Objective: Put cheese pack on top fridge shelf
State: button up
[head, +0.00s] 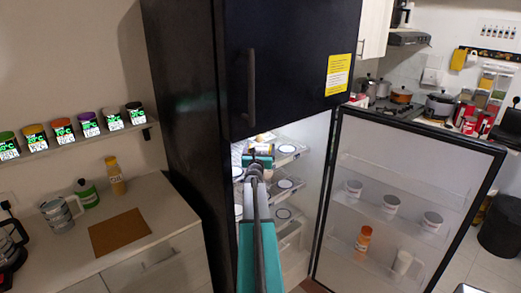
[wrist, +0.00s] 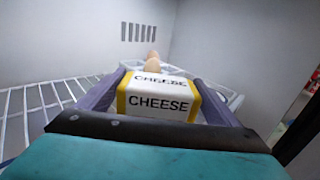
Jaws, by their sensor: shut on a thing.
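The cheese pack (wrist: 158,103) is a white box with yellow edges and the word CHEESE on it. It sits between the two fingers of my gripper (wrist: 155,95) in the wrist view, and the gripper is shut on it. In the head view my gripper (head: 257,160) reaches inside the open fridge at its upper level, and the pack is mostly hidden there. The top fridge shelf (wrist: 35,100) shows as a white wire rack at the left of the wrist view. Whether the pack touches the shelf I cannot tell.
A rounded tan item (wrist: 152,62) stands behind the pack. The fridge door (head: 400,195) is open to the right, with jars and bottles in its racks. The closed black upper door (head: 290,60) is above my arm. A counter (head: 165,195) is at left.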

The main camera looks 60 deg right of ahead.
jog(key=o, duration=1.1)
jog(key=shift+r, duration=0.15)
jog(key=shift+b+v, duration=1.15)
jog(key=shift+v, duration=4.85)
jog(key=shift+w, duration=0.1)
